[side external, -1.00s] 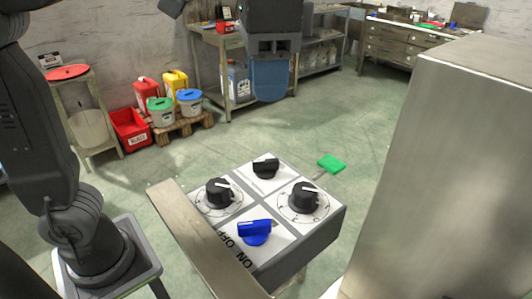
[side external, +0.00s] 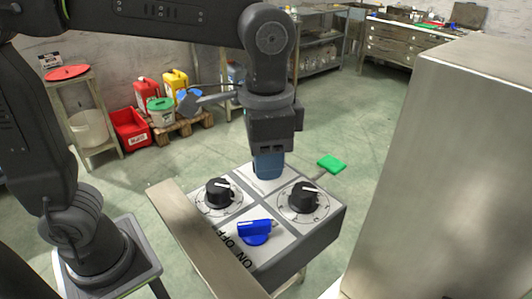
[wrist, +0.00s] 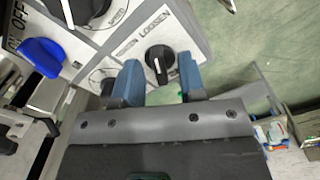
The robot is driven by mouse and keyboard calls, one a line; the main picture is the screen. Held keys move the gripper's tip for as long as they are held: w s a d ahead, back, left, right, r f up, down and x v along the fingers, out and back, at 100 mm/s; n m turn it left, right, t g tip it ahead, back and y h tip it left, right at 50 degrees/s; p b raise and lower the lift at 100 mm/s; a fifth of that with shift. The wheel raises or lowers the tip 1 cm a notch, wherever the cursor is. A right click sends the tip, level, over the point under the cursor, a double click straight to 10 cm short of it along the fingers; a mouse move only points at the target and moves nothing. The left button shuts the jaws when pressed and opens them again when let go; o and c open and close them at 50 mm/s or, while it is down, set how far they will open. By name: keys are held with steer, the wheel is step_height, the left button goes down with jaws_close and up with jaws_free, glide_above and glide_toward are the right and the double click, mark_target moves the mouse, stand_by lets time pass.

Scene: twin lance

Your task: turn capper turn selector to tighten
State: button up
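The capper turn selector, a small black knob with a white pointer line, shows in the wrist view (wrist: 159,60) beside a LOOSEN label. My gripper's blue fingers (wrist: 161,78) are open, one on each side of the knob, with visible gaps. In the side view my gripper (side external: 268,166) points down over the far part of the control box (side external: 305,245) and hides this selector. I cannot tell how far down the fingers reach around it.
A black dial (side external: 219,193) at left and another black dial (side external: 303,197) at right stand close to my gripper. A blue ON/OFF switch (side external: 255,230) is at the front. A large metal cabinet (side external: 450,170) stands at right. A green paddle (side external: 331,163) lies beyond the box.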

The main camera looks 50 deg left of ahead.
steer(key=shift+c, duration=0.2)
jaws_close()
steer(key=shift+n, duration=0.3)
steer(key=n, duration=1.1)
steer(key=shift+n, duration=0.3)
stand_by(0.5)
steer(key=shift+o, duration=0.2)
jaws_free()
steer(key=shift+r, duration=0.15)
